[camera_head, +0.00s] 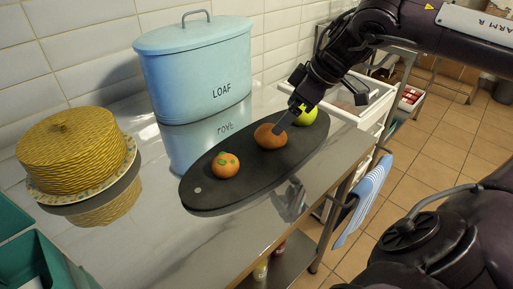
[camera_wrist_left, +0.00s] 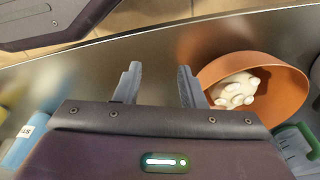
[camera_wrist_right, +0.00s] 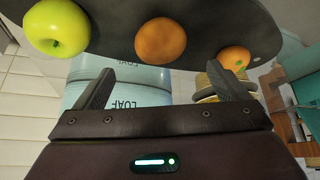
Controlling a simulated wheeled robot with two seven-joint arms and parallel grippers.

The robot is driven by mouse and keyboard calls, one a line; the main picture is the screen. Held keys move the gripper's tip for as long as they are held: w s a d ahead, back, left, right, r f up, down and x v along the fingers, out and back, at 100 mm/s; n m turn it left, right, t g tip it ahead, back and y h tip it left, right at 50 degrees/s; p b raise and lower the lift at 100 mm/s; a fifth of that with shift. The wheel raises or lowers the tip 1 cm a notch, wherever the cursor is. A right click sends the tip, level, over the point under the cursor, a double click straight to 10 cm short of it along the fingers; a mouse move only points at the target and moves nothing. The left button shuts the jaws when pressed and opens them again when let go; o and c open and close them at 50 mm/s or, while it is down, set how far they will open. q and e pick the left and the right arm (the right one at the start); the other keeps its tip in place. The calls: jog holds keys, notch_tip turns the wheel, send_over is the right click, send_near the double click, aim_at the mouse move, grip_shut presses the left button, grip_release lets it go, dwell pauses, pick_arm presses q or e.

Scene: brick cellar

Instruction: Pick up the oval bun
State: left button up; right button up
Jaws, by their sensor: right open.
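The oval bun (camera_head: 269,136), brown and rounded, lies on a dark oval board (camera_head: 200,192) between a green apple (camera_head: 306,116) and a small orange fruit with a green mark (camera_head: 225,165). My right gripper (camera_head: 290,116) is close above the bun at its apple side; one finger overlaps the bun's edge in the head view, and I cannot tell whether it touches. In the right wrist view the bun (camera_wrist_right: 160,41) shows whole beyond the open, empty fingers (camera_wrist_right: 154,84). My left gripper (camera_wrist_left: 158,75) is open and empty, seen only in the left wrist view.
A blue LOAF bin (camera_head: 195,75) stands behind the board. A yellow woven dome on a plate (camera_head: 70,150) is at left, with green containers (camera_head: 25,250) at lower left. A terracotta bowl (camera_wrist_left: 285,75) with whitish pieces is beside my left gripper. The front counter is clear.

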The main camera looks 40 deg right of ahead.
aim_at(271, 135)
jog(key=shift+w+f, duration=0.1)
jog(key=shift+f, duration=0.4)
jog(key=x, duration=0.6)
jog(key=shift+f, duration=0.2)
jog(key=shift+a, duration=0.1)
jog(key=c, duration=1.1)
